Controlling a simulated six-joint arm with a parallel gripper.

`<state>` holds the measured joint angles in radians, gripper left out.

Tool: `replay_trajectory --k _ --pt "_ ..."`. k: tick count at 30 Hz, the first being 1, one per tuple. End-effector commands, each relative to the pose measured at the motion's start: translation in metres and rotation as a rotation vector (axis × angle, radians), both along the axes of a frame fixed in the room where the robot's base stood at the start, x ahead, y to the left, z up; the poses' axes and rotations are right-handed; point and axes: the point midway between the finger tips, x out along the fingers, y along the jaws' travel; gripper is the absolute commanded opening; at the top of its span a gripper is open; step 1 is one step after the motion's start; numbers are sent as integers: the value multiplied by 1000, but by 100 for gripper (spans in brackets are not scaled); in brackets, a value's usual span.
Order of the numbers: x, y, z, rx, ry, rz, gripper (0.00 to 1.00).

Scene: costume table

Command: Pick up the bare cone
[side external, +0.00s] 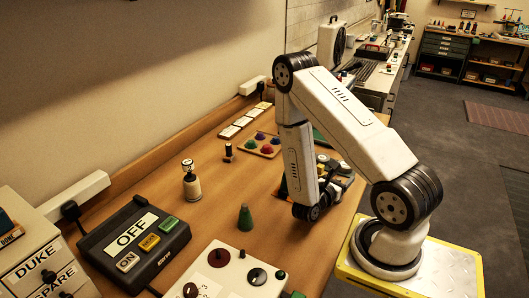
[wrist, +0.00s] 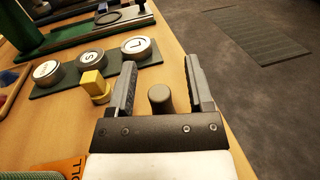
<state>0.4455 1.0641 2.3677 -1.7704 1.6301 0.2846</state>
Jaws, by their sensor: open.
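A plain green cone (side external: 245,218) stands upright on the wooden table in the side view, left of my arm's lower end. I cannot identify it for certain in the wrist view. My gripper is open in the wrist view (wrist: 160,72), its two dark fingers spread apart. A grey rounded peg (wrist: 160,98) shows between the fingers; I cannot tell whether it is part of the gripper or a separate thing. In the side view my gripper is largely hidden behind my arm, to the right of the green cone and apart from it.
A control box marked OFF (side external: 132,243) and a white panel with round knobs (side external: 235,272) stand near the cone. A figure (side external: 191,182) and a dark peg (side external: 228,152) stand behind. In the wrist view, a green board (wrist: 70,76) holds round lettered discs; a yellow block (wrist: 94,84) is beside it.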

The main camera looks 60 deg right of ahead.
Motion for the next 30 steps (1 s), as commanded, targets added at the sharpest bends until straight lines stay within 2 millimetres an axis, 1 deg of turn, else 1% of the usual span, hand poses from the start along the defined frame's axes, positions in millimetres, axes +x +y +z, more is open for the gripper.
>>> replay_trajectory --k 3,4,5,6,8,9,10,22,30 --pt "0 0 0 0 0 0 66" --pt "0 0 0 0 0 0 63" --pt "0 0 0 0 0 0 53" --pt "0 0 0 0 0 0 41" --pt "0 0 0 0 0 0 22" --pt "0 0 0 0 0 0 9" --pt "0 0 0 0 0 0 0" --pt "0 0 1 0 0 0 0" --pt "0 0 10 0 -1 0 0"
